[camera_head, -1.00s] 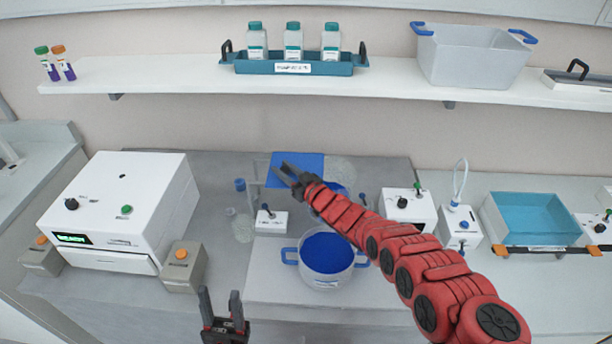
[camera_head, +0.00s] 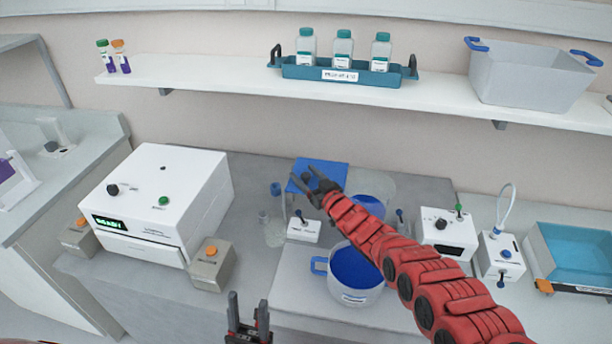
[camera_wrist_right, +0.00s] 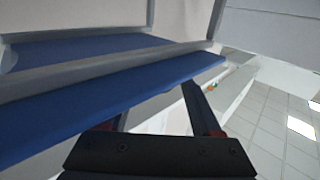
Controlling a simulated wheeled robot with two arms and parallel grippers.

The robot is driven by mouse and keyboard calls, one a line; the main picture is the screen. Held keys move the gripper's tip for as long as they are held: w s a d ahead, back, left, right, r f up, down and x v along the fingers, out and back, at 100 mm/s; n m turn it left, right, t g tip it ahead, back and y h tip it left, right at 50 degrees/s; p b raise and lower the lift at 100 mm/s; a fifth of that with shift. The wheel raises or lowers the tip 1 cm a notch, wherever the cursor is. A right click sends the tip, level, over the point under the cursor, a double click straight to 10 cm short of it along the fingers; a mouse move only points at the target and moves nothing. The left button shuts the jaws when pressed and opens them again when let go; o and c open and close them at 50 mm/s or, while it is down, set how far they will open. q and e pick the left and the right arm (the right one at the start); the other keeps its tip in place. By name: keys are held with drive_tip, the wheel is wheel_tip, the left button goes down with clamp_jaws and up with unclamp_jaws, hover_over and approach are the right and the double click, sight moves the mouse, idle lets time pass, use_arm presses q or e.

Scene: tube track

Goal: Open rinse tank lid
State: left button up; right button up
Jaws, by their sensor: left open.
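A flat blue square (camera_head: 338,172), likely the rinse tank lid, is at the back of the bench in the head view; whether it is raised or lies flat is unclear. My right gripper (camera_head: 304,178) reaches over its left part, fingers apart. In the right wrist view a long blue edge (camera_wrist_right: 100,112) with a grey strip above it crosses close to my right gripper (camera_wrist_right: 158,112). The left finger is partly hidden behind this edge; contact cannot be told. My left gripper (camera_head: 249,318) is open and empty at the bottom, over the bench front.
A small white switch box (camera_head: 303,232) is below the right gripper. A white machine (camera_head: 160,200) stands left. The shelf (camera_head: 230,88) runs above.

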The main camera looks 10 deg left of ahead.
drive_tip(key=shift+d, duration=0.15)
drive_tip(key=shift+s+d+r+p, duration=0.1)
drive_tip(key=shift+s+d+p, duration=0.25)
drive_tip(key=shift+d, duration=0.15)
drive_tip(key=p+v, duration=0.7)
drive_tip(key=v, duration=0.9)
drive_tip(key=shift+s+a, duration=0.15)
